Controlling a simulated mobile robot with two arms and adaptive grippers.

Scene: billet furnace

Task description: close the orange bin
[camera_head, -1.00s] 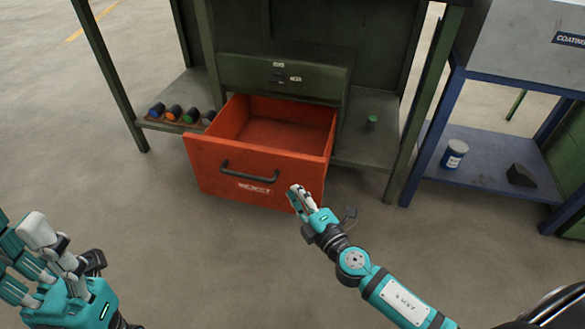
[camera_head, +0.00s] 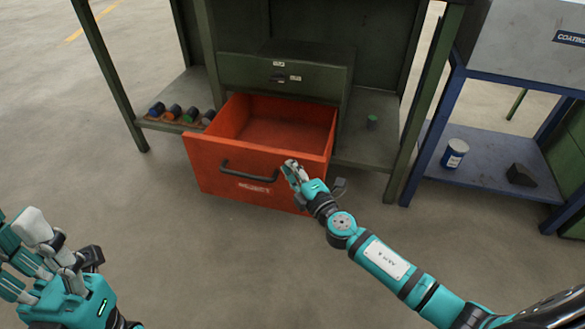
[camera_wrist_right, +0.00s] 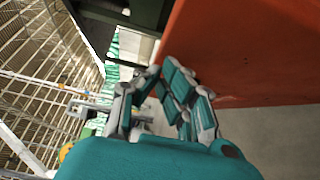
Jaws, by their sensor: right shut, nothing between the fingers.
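The orange bin (camera_head: 225,172) is a drawer-like box pulled out from under a green cabinet. Its inside looks empty, and a dark handle (camera_head: 248,172) and a label are on its front. My right gripper (camera_head: 292,168) is shut and empty at the right part of the bin's front, just right of the handle. In the right wrist view the bin's orange face (camera_wrist_right: 240,50) fills the upper right, close to the fingers (camera_wrist_right: 180,88); contact cannot be told. My left gripper (camera_head: 40,245) is at the lower left, away from the bin; its fingertips are not clear.
The green cabinet (camera_head: 285,75) stands above the bin. A blue table (camera_head: 480,165) with a can (camera_head: 454,154) stands at right. The floor in front is clear.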

